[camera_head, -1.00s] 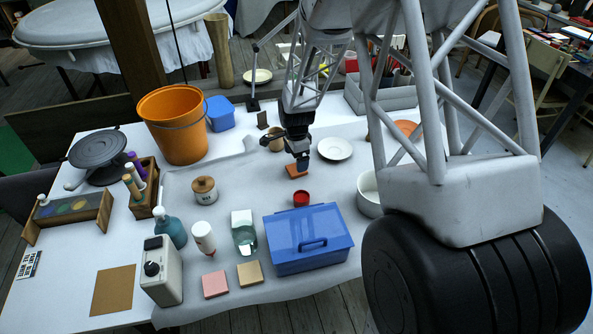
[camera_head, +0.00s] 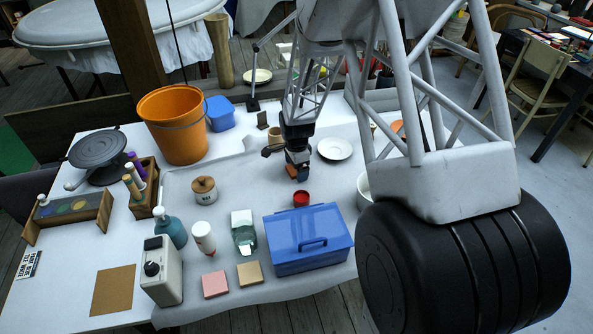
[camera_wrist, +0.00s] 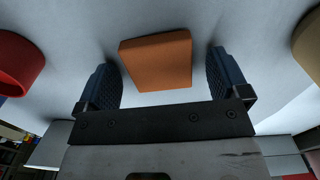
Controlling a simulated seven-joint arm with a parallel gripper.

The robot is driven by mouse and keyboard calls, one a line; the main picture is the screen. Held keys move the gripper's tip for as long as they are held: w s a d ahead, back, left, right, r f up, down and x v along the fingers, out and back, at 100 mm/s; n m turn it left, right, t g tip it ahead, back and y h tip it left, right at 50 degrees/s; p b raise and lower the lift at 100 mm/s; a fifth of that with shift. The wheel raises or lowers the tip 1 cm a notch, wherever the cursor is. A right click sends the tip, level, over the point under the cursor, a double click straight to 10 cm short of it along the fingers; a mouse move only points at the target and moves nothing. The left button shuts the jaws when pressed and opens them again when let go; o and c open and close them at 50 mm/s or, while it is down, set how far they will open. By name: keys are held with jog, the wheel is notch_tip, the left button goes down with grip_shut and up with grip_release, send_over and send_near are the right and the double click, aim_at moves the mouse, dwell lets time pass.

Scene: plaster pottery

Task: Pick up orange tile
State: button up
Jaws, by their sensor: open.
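The orange tile (camera_wrist: 157,62) lies on the white-covered table, seen in the wrist view between the two blue-grey fingers of my gripper (camera_wrist: 162,80). A gap shows on each side of the tile, so the fingers look apart from it. In the head view my gripper (camera_head: 299,175) points down over the tile (camera_head: 291,169) and hides most of it; only a sliver of orange shows at its left side. My gripper is open and holds nothing.
A small red pot (camera_head: 301,198) stands close in front of my gripper. A blue toolbox (camera_head: 308,238) sits nearer the front edge.

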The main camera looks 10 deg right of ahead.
jog(key=shift+c, duration=0.4)
jog(key=c, duration=1)
jog(key=shift+o, duration=0.2)
jog(key=shift+r, duration=0.1)
notch_tip(320, 180, up, 10)
